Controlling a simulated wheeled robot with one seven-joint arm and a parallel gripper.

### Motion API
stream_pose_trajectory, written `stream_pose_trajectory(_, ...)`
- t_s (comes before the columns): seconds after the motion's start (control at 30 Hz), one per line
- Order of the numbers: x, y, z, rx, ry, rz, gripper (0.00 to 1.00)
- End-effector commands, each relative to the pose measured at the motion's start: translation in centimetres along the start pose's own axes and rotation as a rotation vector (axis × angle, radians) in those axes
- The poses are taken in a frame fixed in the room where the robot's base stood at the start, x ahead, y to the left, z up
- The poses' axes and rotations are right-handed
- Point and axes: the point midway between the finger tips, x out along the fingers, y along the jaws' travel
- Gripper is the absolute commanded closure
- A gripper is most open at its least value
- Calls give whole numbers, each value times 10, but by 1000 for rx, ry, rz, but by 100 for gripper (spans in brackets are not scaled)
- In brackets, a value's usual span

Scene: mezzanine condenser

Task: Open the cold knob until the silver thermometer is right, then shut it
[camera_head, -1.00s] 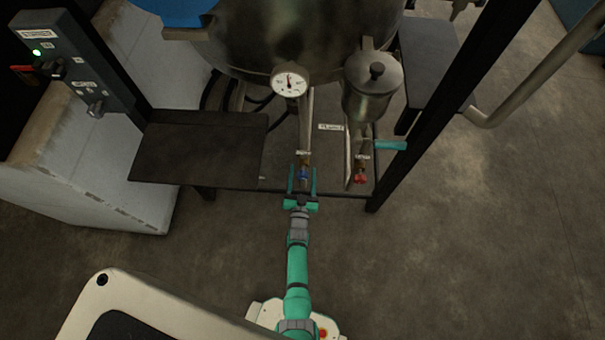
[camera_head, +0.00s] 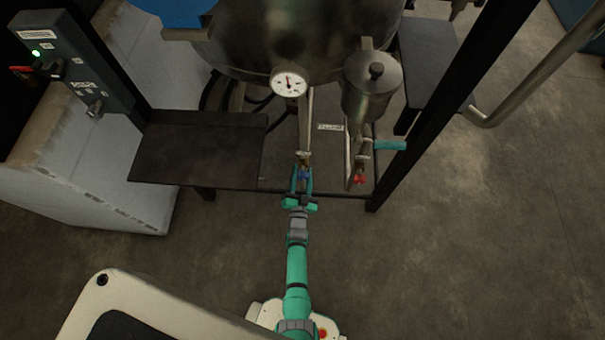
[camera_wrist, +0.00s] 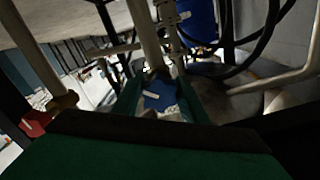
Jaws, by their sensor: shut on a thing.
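The cold knob, small and blue (camera_head: 304,174), sits low on a pipe under the steel vessel. It also shows in the wrist view as a blue knob with a white mark (camera_wrist: 158,94). My gripper (camera_head: 303,183) is shut on it, with one green finger on each side. The silver thermometer (camera_head: 289,84) is a round white dial on the vessel front.
A red knob (camera_head: 360,179) is to the right, below a steel pot (camera_head: 373,85). A teal handle (camera_head: 390,145) projects beside a black post (camera_head: 446,107). A dark shelf (camera_head: 197,150) is at left. A control box (camera_head: 72,60) shows a green light. Floor at right is clear.

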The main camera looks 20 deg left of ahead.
Motion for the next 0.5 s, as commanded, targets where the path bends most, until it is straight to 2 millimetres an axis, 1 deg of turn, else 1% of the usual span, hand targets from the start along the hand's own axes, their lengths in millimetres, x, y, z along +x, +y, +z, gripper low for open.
stream_pose_trajectory(0.5, -3, 0, 0, 484, -1, 3, 83)
